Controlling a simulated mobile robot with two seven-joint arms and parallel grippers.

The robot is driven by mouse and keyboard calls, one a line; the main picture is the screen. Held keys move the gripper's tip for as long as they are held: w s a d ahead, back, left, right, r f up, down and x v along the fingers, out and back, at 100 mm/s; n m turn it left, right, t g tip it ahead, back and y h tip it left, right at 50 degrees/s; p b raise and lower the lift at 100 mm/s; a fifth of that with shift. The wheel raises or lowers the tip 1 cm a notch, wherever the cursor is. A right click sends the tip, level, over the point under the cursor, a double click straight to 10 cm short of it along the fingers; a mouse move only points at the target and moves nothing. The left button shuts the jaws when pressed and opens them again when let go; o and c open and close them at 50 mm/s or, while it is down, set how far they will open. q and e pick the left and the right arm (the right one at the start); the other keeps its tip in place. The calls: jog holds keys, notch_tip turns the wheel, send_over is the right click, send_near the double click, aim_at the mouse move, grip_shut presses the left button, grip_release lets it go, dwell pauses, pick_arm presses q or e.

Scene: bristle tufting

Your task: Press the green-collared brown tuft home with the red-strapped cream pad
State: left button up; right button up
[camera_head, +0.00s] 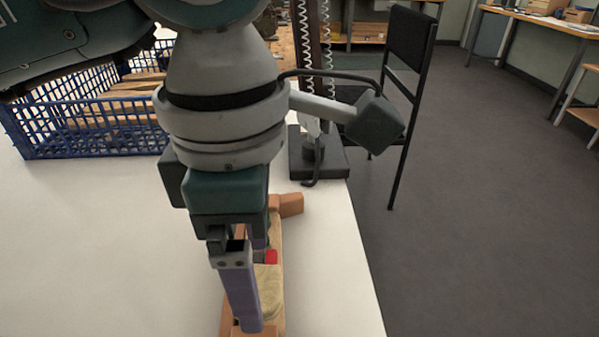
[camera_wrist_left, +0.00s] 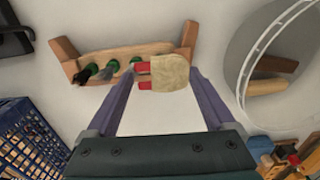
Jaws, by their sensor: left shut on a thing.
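A wooden block with raised ends (camera_wrist_left: 125,50) lies on the white table, and part of it shows in the head view (camera_head: 288,204). Several green-collared tufts (camera_wrist_left: 113,66) stand along it in the left wrist view, with dark or grey bristles; I cannot tell for sure which is brown. The cream pad (camera_wrist_left: 172,72) with red straps (camera_wrist_left: 144,85) is at the block's right part, and it also shows in the head view (camera_head: 270,288). My left gripper (camera_wrist_left: 162,74) is shut on the pad, one purple finger at each side; it also shows in the head view (camera_head: 247,300). My right gripper is out of view.
A blue crate (camera_head: 30,135) with wooden pieces stands at the back left. A black stand base (camera_head: 325,165) is at the table's right edge, with a chair (camera_head: 410,45) beyond. In the wrist view a round pale container (camera_wrist_left: 240,60) holds wooden pieces.

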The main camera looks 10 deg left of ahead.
pick_arm(q)
jog(key=shift+r+p, duration=0.45)
jog(key=shift+r, duration=0.25)
dwell(0.3)
jog(key=shift+r+p, duration=1.75)
jog(key=shift+r, duration=0.7)
